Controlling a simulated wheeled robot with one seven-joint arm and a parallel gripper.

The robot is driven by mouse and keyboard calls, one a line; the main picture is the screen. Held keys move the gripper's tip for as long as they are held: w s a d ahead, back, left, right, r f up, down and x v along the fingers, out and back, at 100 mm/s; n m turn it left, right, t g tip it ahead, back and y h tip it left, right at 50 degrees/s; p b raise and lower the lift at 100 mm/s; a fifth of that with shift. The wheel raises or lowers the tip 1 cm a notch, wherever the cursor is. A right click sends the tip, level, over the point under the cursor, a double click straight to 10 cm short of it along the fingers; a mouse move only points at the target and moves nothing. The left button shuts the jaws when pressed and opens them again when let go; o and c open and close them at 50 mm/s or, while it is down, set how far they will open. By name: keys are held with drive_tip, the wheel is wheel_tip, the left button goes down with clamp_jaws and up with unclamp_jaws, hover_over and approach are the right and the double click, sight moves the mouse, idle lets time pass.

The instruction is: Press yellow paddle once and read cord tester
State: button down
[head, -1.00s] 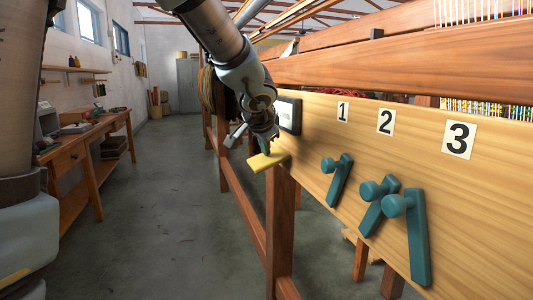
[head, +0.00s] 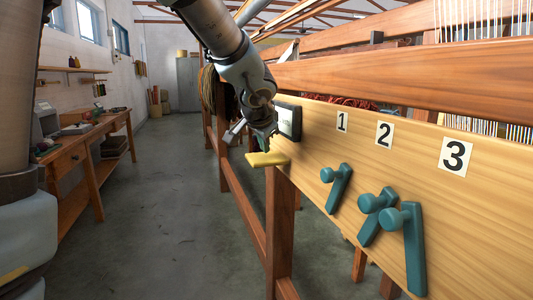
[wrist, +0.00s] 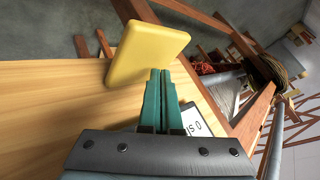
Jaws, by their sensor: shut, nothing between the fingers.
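The yellow paddle (head: 267,159) sticks out at the left end of the wooden board, and it fills the upper middle of the wrist view (wrist: 148,52). My gripper (head: 263,143) is shut and empty, with its teal fingertips (wrist: 160,73) just above the paddle in the head view. In the wrist view they overlap the paddle's lower edge; I cannot tell whether they touch. The cord tester (head: 289,121) is a dark box with a pale screen, right of my gripper. Its screen (wrist: 194,119) is partly hidden by my gripper in the wrist view, and its full reading is not legible.
Three teal levers stand on the board below labels 1 (head: 342,122), 2 (head: 384,134) and 3 (head: 455,155). Wooden beams (head: 400,75) run above the board. A workbench (head: 75,150) stands along the left wall, with clear floor (head: 165,200) between.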

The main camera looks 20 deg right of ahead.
sight(264, 158)
drive_tip(key=shift+r, duration=0.3)
wheel_tip(264, 158, up, 5)
drive_tip(key=p, duration=0.4)
drive_tip(key=shift+f, duration=0.1)
idle(0.8)
drive_tip(key=a+f+n+g+y+p, duration=0.1)
drive_tip(key=a+f+n+y, duration=0.2)
drive_tip(key=a, duration=0.7)
drive_tip(key=a+f+n+g+y+p, duration=0.1)
drive_tip(key=a+f+n, duration=0.35)
drive_tip(key=a, duration=0.65)
drive_tip(key=s+a+f+n+g, duration=0.2)
drive_tip(key=s+a+f+n, duration=0.1)
drive_tip(key=s+a, duration=0.2)
drive_tip(key=s+a+f+n+g, duration=0.2)
drive_tip(key=s+a+f+n, duration=0.1)
drive_tip(key=a, duration=0.6)
drive_tip(key=shift+s+a+f+y+p, duration=0.35)
drive_tip(key=shift+s+f+p, duration=0.15)
drive_tip(key=shift+s, duration=0.55)
drive_tip(key=shift+n, duration=0.25)
